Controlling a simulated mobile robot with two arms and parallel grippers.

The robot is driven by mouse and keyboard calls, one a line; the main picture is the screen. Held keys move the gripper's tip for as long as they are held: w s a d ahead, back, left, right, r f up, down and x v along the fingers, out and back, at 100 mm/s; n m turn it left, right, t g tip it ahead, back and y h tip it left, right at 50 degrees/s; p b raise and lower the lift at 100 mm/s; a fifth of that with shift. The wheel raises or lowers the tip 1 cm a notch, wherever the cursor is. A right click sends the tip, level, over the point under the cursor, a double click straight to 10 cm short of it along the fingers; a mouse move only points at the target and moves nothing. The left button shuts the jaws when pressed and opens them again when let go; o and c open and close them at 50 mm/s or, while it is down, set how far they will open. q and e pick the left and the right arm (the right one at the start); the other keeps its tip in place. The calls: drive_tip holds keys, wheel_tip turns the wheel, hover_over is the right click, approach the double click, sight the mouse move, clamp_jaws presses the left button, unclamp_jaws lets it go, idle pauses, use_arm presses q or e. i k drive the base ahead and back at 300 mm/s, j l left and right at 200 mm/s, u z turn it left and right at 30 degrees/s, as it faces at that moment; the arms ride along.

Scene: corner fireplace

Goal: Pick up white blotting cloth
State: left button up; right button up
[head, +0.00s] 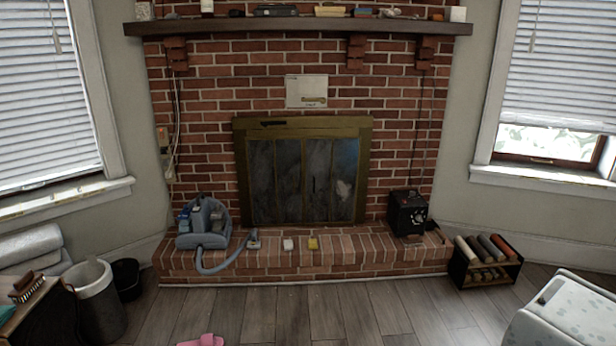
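I cannot tell for sure which thing is the white blotting cloth. A small white item (288,244) lies on the brick hearth (215,266), left of a small yellow item (313,244). A pale rolled bundle (30,245), which looks like cloth, lies at the far left, partly cut off by the picture edge. Neither of my grippers is in view.
A blue-grey machine with a hose (203,222) and a black box (408,213) stand on the hearth. A rack of rolls (485,262) is at right, bins (98,294) at left. A pink item (203,340) lies in front. The middle floor is clear.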

sight(287, 244)
drive_tip(key=i, duration=1.35)
drive_tip(key=i+l+u, duration=0.1)
drive_tip(key=i, duration=1.25)
drive_tip(key=i+l, duration=0.1)
drive_tip(key=i, duration=1.25)
